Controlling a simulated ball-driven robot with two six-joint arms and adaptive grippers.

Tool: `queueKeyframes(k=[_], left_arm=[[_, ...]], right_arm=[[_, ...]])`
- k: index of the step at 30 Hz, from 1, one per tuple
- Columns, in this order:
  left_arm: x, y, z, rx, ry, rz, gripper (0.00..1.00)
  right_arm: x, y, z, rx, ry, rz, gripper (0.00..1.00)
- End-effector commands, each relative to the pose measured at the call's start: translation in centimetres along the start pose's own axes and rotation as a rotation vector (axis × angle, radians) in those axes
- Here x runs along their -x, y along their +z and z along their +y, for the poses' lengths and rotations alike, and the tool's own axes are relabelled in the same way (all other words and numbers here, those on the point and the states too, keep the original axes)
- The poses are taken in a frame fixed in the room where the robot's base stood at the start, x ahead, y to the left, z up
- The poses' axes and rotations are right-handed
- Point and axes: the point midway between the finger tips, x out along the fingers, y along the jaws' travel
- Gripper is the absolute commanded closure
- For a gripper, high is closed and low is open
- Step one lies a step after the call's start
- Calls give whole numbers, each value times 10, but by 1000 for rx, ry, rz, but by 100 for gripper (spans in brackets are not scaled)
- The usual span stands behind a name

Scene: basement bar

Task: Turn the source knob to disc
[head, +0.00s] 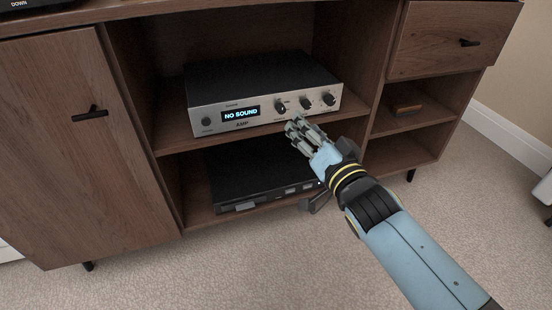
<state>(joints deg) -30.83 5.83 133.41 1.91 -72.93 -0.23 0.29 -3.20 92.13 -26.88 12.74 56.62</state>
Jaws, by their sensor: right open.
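A silver-fronted amplifier (258,97) stands on the upper shelf of a wooden cabinet. Its lit display (240,113) reads "NO SOUND". Three dark knobs sit on the right of its front: a left knob (281,106), a middle knob (305,103) and a right knob (328,99). Their labels are too small to read, so I cannot tell which is the source knob. My right gripper (297,130) is open, just below and in front of the left and middle knobs, and appears to hold nothing. It hides a little of the amplifier's lower edge. My left gripper is not in view.
A black disc-player-like box (240,180) sits on the lower shelf. A cabinet door (60,150) is at left, with a drawer (450,40) and open cubbies at right. A small brown item (406,105) lies in the upper cubby. Carpet in front is clear.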

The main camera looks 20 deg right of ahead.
Motion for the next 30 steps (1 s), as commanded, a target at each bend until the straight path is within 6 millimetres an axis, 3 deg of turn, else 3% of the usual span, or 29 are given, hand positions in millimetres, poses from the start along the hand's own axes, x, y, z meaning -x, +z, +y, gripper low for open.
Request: queueKeyframes(k=[1,6,11,17,21,30], left_arm=[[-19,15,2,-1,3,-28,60],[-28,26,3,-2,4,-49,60],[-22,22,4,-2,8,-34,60],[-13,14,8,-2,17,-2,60],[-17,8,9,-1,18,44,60],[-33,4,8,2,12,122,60]], right_arm=[[-1,19,12,-3,6,-7,56],[-7,26,16,-6,5,-5,56],[-25,24,14,-6,3,-1,56],[-65,26,16,-6,4,-3,56],[-91,26,16,-6,6,-4,56],[-113,25,15,-6,6,-5,56]])
